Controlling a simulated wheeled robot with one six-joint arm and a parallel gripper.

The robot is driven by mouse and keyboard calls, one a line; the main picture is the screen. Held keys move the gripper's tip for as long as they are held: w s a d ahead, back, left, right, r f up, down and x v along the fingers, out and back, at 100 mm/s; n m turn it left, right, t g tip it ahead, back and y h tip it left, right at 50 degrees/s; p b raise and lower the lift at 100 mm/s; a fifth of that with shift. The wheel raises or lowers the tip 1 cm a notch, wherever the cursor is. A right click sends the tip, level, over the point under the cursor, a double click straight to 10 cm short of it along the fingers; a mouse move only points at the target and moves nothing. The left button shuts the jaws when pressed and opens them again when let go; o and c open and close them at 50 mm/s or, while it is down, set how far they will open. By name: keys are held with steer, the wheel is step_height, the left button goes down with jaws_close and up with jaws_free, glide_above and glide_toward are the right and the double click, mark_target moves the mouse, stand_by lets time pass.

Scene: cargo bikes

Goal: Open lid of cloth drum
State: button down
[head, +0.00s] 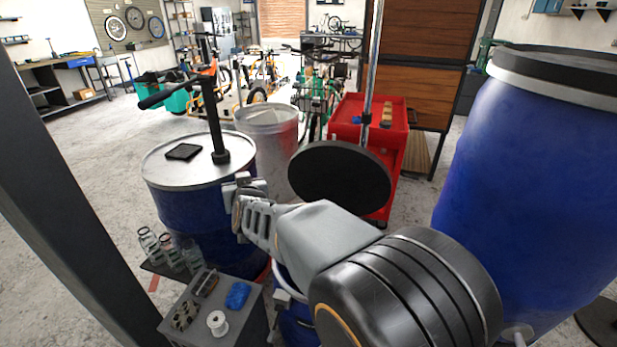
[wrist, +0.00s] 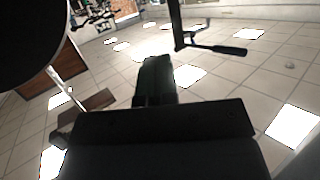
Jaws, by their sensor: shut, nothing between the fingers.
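A small blue drum (head: 296,322) stands low in front of me with a pale rim; my arm hides most of it and its inside. A dark round disc (head: 340,178) stands tilted up above and behind it, looking like a raised lid. Its join to the drum is hidden. A dark round edge also shows at the upper left of the wrist view (wrist: 30,35). My gripper (head: 240,203) is shut and empty, left of the disc and apart from it, beside the silver-topped blue drum. The gripper is a dark shape in the wrist view (wrist: 155,78).
The silver-topped blue drum (head: 185,160) carries a hand pump (head: 215,115). A large blue drum (head: 545,150) stands close at right. A grey box (head: 240,315) with small items is at lower left. A red cart (head: 345,112) and a grey bin (head: 272,125) stand behind.

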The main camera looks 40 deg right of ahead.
steer(key=d+f+m+h+b, duration=0.3)
steer(key=d+f+h+b, duration=0.15)
steer(key=d, duration=0.25)
steer(key=m+g+h+b, duration=0.3)
steer(key=m+h, duration=0.1)
steer(key=h, duration=0.4)
glide_toward(309, 150)
steer(key=x, duration=0.7)
steer(key=shift+w+d+r, duration=0.15)
steer(key=shift+d, duration=0.15)
